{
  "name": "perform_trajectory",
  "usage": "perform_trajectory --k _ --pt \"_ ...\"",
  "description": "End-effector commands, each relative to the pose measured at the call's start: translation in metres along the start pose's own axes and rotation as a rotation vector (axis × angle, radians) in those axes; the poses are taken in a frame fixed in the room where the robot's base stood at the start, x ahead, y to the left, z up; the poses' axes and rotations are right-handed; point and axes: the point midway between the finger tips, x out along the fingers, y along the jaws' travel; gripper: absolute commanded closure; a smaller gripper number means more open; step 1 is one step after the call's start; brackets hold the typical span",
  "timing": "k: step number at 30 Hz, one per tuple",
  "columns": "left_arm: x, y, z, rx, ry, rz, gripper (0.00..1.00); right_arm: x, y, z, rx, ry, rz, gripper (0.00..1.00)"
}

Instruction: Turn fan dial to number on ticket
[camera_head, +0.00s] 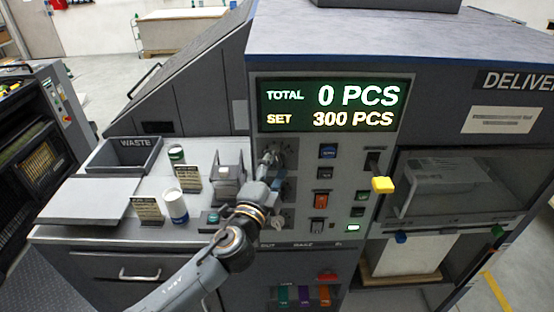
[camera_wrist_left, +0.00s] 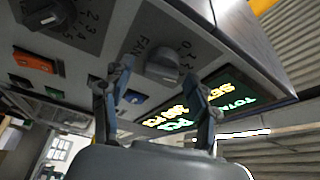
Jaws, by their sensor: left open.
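The fan dial (camera_wrist_left: 163,66) is a grey knob beside the printed word FAN in the left wrist view. Numbers are printed around it, but I cannot read its setting surely. My left gripper (camera_wrist_left: 158,74) is open, with one finger on either side of the knob. Contact is unclear. In the head view my left gripper (camera_head: 268,160) is at the upper dial of the panel and hides much of it. No ticket can be told surely; two small dark cards with print, one nearer (camera_head: 148,208) and one farther (camera_head: 188,177), stand on the counter, unreadable. My right gripper is out of view.
Another dial (camera_wrist_left: 47,12) is on the same panel. A display (camera_head: 335,107) reads TOTAL 0 PCS, SET 300 PCS. Coloured buttons and a yellow-knobbed lever (camera_head: 383,185) lie to the right. Two cups and a WASTE bin (camera_head: 125,155) are on the counter at left.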

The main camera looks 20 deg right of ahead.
Motion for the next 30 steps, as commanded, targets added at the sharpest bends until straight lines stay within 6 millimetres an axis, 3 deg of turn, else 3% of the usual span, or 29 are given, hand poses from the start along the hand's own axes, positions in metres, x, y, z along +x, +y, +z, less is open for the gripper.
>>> perform_trajectory --k 11,12,20,26,30 --pt "0.007 0.0 0.0 0.0 0.0 0.0 0.4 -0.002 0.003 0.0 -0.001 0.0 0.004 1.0" --pt "0.007 0.0 0.0 0.0 0.0 0.0 0.42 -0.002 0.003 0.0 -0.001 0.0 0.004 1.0" --pt "0.007 0.0 0.0 0.0 0.0 0.0 0.95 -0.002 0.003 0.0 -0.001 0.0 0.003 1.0" --pt "0.007 0.002 0.001 -0.014 0.0 -0.005 0.95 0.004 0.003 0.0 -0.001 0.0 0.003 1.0" --pt "0.006 0.006 0.001 -0.058 0.0 -0.023 0.95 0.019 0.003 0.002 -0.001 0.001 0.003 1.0"
